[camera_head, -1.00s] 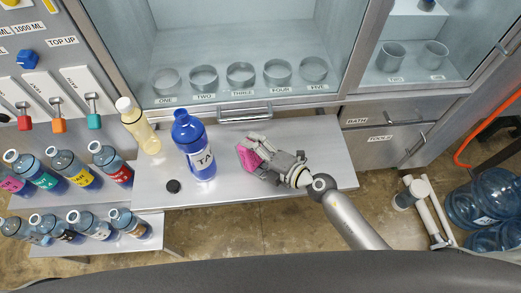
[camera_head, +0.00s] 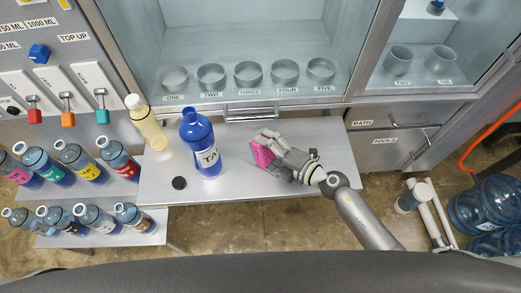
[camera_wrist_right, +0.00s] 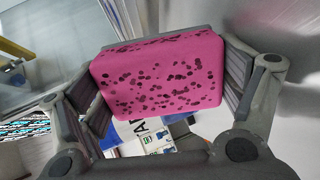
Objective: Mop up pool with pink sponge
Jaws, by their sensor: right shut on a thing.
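The pink sponge (camera_head: 262,155) is above or at the metal bench (camera_head: 235,188), right of the blue bottle. My right gripper (camera_head: 268,151) is shut on it. In the right wrist view the sponge (camera_wrist_right: 160,75), with dark pores on its face, sits between the two fingers of the gripper (camera_wrist_right: 165,85). I cannot tell whether the sponge touches the bench. I cannot make out a pool on the bench; the sponge and gripper hide part of the surface. My left gripper is not in view.
On the bench stand a large open blue bottle (camera_head: 200,145) and a pale yellow bottle (camera_head: 146,122); a black cap (camera_head: 179,183) lies in front. Several labelled bottles (camera_head: 120,162) stand at left. A glass-fronted cabinet (camera_head: 245,35) rises behind. The bench front is mostly clear.

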